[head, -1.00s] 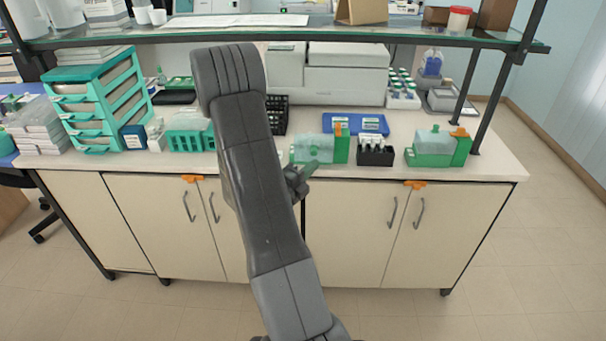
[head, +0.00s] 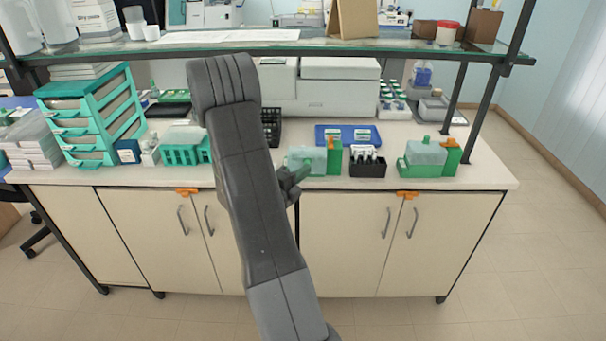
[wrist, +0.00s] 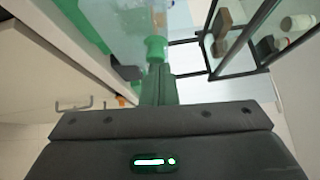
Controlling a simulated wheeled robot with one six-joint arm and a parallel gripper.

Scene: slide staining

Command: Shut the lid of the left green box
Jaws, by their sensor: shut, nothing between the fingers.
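The left green box (head: 335,161) stands near the counter's front edge. It has a pale see-through lid (head: 308,158) and an orange clip on its right part. Its lid looks low over the base, but I cannot tell whether it is fully shut. My gripper (head: 300,174) is shut and empty, at the front left of this box; my arm hides part of the surroundings.
The right green box (head: 428,168) stands farther right, with a see-through lid and orange clip. A black rack (head: 367,168) stands between the boxes. A blue tray (head: 348,135) lies behind. A glass shelf (head: 420,58) crosses above the counter.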

